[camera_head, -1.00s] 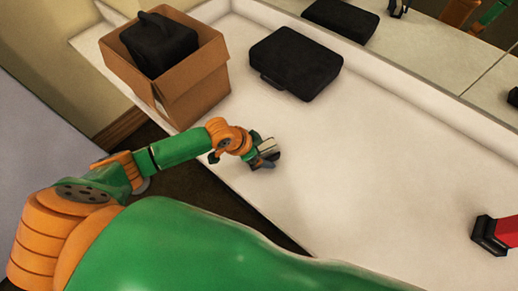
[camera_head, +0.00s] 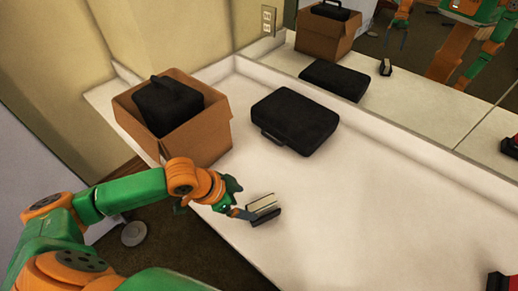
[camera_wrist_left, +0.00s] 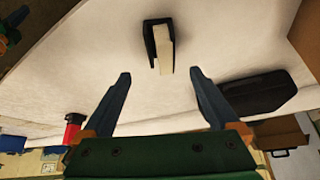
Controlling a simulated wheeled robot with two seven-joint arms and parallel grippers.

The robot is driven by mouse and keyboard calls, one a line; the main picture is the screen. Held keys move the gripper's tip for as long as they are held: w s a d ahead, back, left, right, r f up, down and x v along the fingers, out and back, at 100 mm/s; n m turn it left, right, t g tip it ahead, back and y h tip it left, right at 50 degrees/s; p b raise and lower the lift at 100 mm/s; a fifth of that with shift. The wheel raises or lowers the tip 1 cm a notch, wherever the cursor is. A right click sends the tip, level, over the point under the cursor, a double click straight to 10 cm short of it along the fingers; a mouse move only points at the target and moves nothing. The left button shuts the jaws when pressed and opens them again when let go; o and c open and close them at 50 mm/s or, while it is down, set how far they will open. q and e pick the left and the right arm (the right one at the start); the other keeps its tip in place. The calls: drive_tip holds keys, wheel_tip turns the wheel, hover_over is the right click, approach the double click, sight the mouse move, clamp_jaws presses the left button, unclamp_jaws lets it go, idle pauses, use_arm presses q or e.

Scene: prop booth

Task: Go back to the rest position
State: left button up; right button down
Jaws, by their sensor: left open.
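My left gripper (camera_head: 238,212) is above the left end of the white counter (camera_head: 350,210), beside a small black and cream block (camera_head: 263,208). In the left wrist view the gripper (camera_wrist_left: 159,76) has its two blue-grey fingers spread wide with nothing between them. The block (camera_wrist_left: 163,47) stands on the counter just beyond the fingertips, roughly centred between them and apart from both. My right gripper is not seen directly.
An open cardboard box (camera_head: 203,140) holding a black case (camera_head: 168,104) stands at the counter's left end. A flat black case (camera_head: 294,120) lies to its right. A mirror (camera_head: 440,95) backs the counter. A red and black item (camera_head: 503,282) is at lower right. Mid-counter is clear.

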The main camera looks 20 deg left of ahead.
use_arm(q)
drive_tip(key=s+d+f+n, duration=0.1)
drive_tip(key=s+d+f, duration=0.15)
drive_tip(key=d, duration=0.25)
drive_tip(key=s+a+f+n+g+y, duration=0.1)
drive_tip(key=s+a+f+n+y, duration=0.25)
drive_tip(key=s+a+n, duration=0.4)
drive_tip(key=s+d+f+m+g, duration=0.1)
drive_tip(key=s+f+m, duration=0.15)
drive_tip(key=f, duration=1.25)
drive_tip(key=s+a+f+g, duration=0.1)
drive_tip(key=s+a+f, duration=0.1)
drive_tip(key=s+f, duration=0.9)
drive_tip(key=shift+s+f, duration=0.4)
drive_tip(key=shift+s, duration=0.75)
drive_tip(key=shift+y, duration=0.25)
